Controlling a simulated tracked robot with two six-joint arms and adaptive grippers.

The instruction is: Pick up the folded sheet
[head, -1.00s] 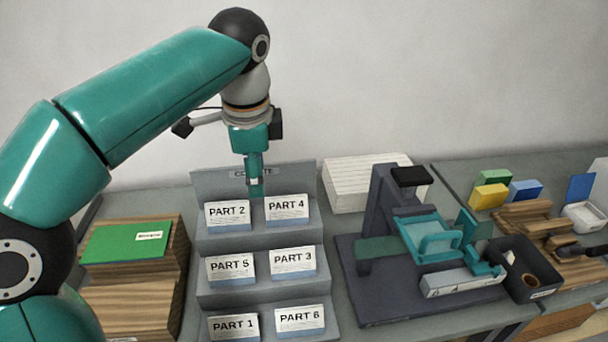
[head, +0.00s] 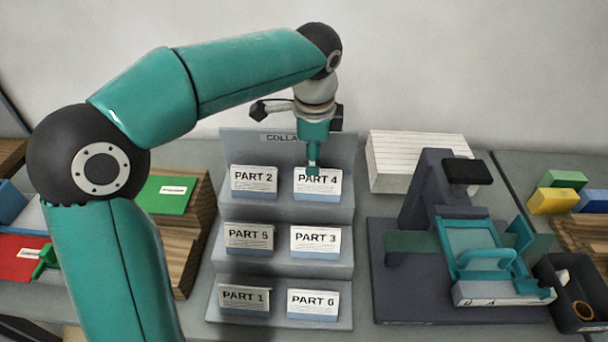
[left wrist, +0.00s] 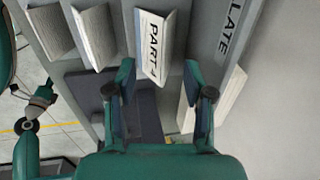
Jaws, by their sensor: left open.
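A grey stepped rack (head: 345,262) holds several folded white sheets with part labels, in two columns. The PART 4 sheet (head: 317,190) stands at the right of the top step, tent-like, with a blue lower band. My left gripper (head: 313,170) is right at its top edge, pointing down, and hides a little of it. In the left wrist view the open fingers (left wrist: 158,77) stand apart, with the folded PART 4 sheet (left wrist: 153,40) ahead between them. Contact cannot be told. The PART 2 sheet (head: 254,180) stands to its left.
A teal and dark grey device (head: 415,308) stands right of the rack, with a white stack (head: 420,150) behind it. A dark bin (head: 560,318) is at the far right. A green sheet (head: 163,194) lies on a wooden stand at left. The wall is behind.

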